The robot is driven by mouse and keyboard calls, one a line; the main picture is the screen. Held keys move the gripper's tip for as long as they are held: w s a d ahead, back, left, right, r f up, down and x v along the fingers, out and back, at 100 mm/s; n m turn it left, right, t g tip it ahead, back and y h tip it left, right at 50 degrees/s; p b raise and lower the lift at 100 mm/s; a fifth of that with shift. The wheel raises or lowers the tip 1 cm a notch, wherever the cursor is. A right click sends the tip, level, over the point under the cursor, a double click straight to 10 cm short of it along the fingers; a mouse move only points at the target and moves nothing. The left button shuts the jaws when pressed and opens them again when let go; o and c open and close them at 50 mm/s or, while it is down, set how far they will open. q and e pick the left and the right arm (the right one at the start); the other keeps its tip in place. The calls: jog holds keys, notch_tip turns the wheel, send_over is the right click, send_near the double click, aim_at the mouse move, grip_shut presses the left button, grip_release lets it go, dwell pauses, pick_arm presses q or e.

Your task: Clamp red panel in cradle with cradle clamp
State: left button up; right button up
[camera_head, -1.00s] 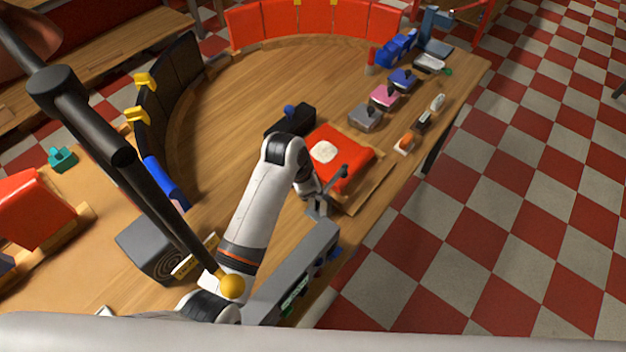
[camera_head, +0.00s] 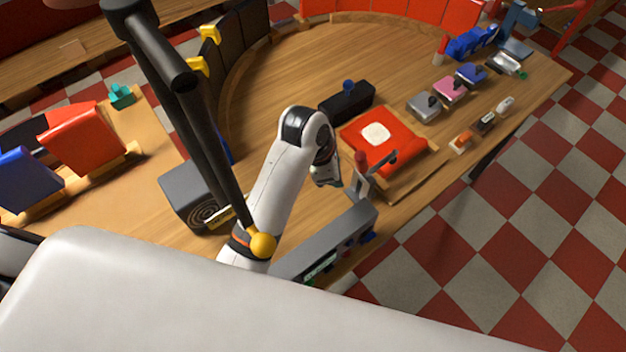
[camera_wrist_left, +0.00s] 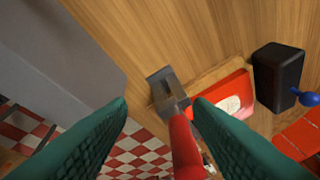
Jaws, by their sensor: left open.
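The red panel (camera_head: 398,150) with a white patch lies flat in the wooden cradle (camera_head: 408,187); it also shows in the left wrist view (camera_wrist_left: 226,98). The grey cradle clamp (camera_head: 362,186) stands at the cradle's near-left edge. Its red handle (camera_head: 361,159) points up, and its dark arm reaches toward the panel's edge; I cannot tell whether it presses on the panel. My left gripper (camera_head: 330,178) is open beside the clamp. In the left wrist view, the red handle (camera_wrist_left: 183,145) shows between the green fingers (camera_wrist_left: 160,104), apparently ungripped. My right gripper is not seen.
A black box with a blue knob (camera_head: 345,103) stands behind the cradle. A long grey device (camera_head: 330,243) lies near the front edge. Grey, pink and blue blocks (camera_head: 450,89) stand to the right. Bare tabletop (camera_head: 290,72) lies further back.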

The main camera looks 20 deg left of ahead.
pick_arm(q)
jog(key=s+a+b, duration=0.1)
jog(key=s+a, duration=0.3)
jog(key=shift+s+a, duration=0.15)
jog(key=shift+f, duration=0.1)
dwell(0.4)
